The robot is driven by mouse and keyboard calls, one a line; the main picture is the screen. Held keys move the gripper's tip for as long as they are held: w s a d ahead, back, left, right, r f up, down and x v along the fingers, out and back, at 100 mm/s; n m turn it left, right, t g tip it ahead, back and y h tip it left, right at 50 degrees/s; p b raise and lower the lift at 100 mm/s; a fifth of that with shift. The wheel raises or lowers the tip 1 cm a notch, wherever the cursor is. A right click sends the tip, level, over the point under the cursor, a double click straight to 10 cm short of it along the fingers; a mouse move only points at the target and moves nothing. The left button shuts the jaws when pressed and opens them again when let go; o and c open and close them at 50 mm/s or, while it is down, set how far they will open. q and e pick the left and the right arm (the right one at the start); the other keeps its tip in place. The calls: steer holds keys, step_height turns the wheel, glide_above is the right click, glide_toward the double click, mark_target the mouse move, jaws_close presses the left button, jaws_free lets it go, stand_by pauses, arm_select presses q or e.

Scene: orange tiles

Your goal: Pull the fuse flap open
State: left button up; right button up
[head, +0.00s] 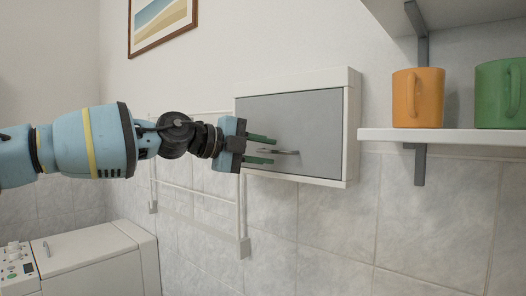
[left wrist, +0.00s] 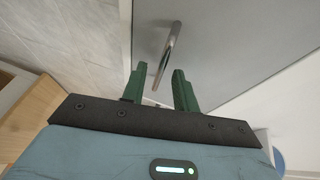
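The fuse flap (head: 310,115) is a flat grey door in a white wall-mounted box (head: 353,125), and it looks shut. A metal bar handle (head: 285,152) sits low on the flap; it also shows in the left wrist view (left wrist: 170,45). My left gripper (head: 268,149) comes in from the left in front of the flap, its green fingers pointing at the handle. In the left wrist view the fingers (left wrist: 159,80) are apart, with the handle's near end close to the gap between them. I cannot tell whether they touch it. My right gripper is not in view.
A white shelf (head: 450,136) right of the box holds an orange mug (head: 418,97) and a green mug (head: 499,93). A white folding wall rack (head: 195,190) hangs below left. A white appliance (head: 85,262) stands at lower left. A framed picture (head: 162,22) hangs above.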

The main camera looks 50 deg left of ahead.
arm_select(q)
jaws_close()
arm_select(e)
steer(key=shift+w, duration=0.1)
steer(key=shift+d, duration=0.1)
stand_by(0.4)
